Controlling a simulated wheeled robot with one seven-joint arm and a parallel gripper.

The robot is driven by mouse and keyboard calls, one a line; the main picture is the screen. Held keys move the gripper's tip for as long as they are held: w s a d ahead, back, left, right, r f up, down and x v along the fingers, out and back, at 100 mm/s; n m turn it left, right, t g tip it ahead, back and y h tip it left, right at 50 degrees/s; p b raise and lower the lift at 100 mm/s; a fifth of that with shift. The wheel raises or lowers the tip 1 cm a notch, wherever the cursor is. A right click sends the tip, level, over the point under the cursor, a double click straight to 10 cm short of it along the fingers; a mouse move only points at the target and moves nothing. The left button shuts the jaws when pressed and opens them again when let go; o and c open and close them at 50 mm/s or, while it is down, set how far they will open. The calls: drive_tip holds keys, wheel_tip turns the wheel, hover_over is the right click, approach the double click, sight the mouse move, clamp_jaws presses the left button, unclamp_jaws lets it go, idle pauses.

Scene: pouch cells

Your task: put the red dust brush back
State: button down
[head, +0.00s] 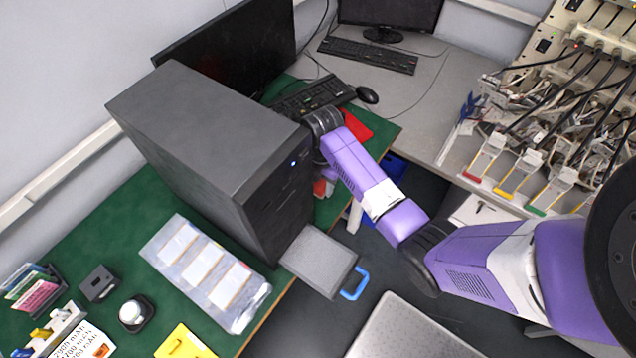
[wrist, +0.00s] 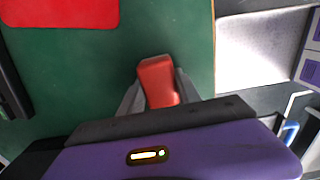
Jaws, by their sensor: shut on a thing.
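My gripper (wrist: 156,88) is shut on the red dust brush (wrist: 158,80), with a grey finger on each side of it. Only a red block-like part of the brush shows; its bristles are not visible. In the head view a small part of the brush (head: 320,188) shows beside the dark computer tower, below my wrist, and the fingers are mostly hidden. A flat red patch (wrist: 62,12) lies on the green mat at the upper left of the wrist view. It also shows in the head view (head: 357,125), just right of my wrist, with the brush apart from it.
The computer tower (head: 215,150) stands close left of my gripper. A keyboard (head: 312,97) and mouse (head: 367,95) lie behind. A grey box (head: 318,260) with a blue handle is at the front edge. The green mat (wrist: 90,75) between brush and red patch is clear.

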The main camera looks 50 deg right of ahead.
sight(321, 182)
drive_tip(key=shift+f, duration=0.15)
drive_tip(key=c, duration=0.9)
unclamp_jaws()
drive_tip(key=shift+o, duration=0.2)
wheel_tip(321, 182, up, 11)
drive_tip(key=shift+w+r+b, duration=0.1)
drive_tip(key=shift+b, duration=0.2)
drive_tip(key=shift+r+p, duration=0.6)
